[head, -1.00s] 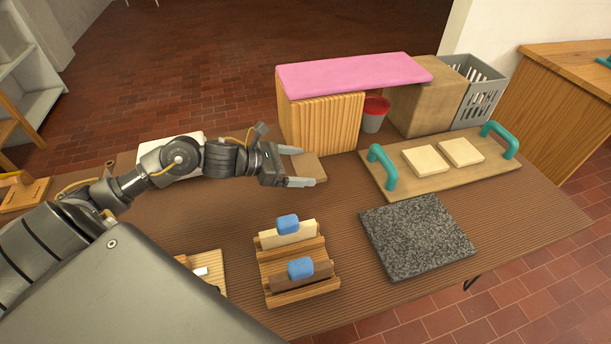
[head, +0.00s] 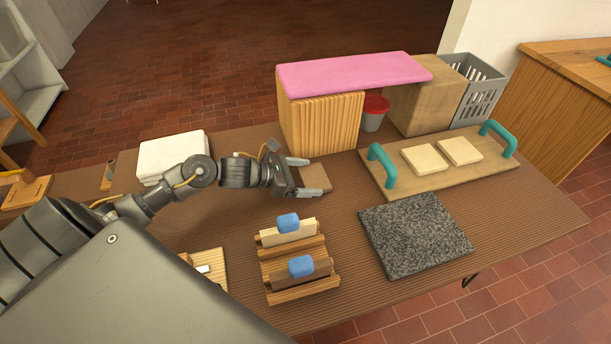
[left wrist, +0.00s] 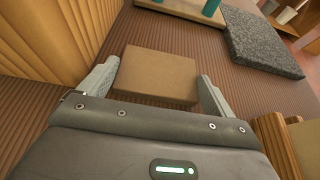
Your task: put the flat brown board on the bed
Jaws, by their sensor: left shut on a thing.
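The flat brown board (head: 316,178) is small and rectangular. It lies between the two fingers of my left gripper (head: 301,177), which is shut on it, in front of the ribbed wooden block. In the left wrist view the board (left wrist: 158,75) shows between the fingertips (left wrist: 158,84), level and close over the ribbed brown table. I cannot tell whether it touches the table. No thing here is clearly a bed; a speckled dark grey slab (head: 415,236) lies at the front right, bare on top. My right gripper is not in view.
A ribbed block (head: 322,125) with a pink slab (head: 350,72) bridging to a brown block (head: 425,102) stands behind. A teal-handled board (head: 440,172) carries two cream tiles. A wooden rack (head: 300,290) with blue-topped pieces stands in front. Table between is clear.

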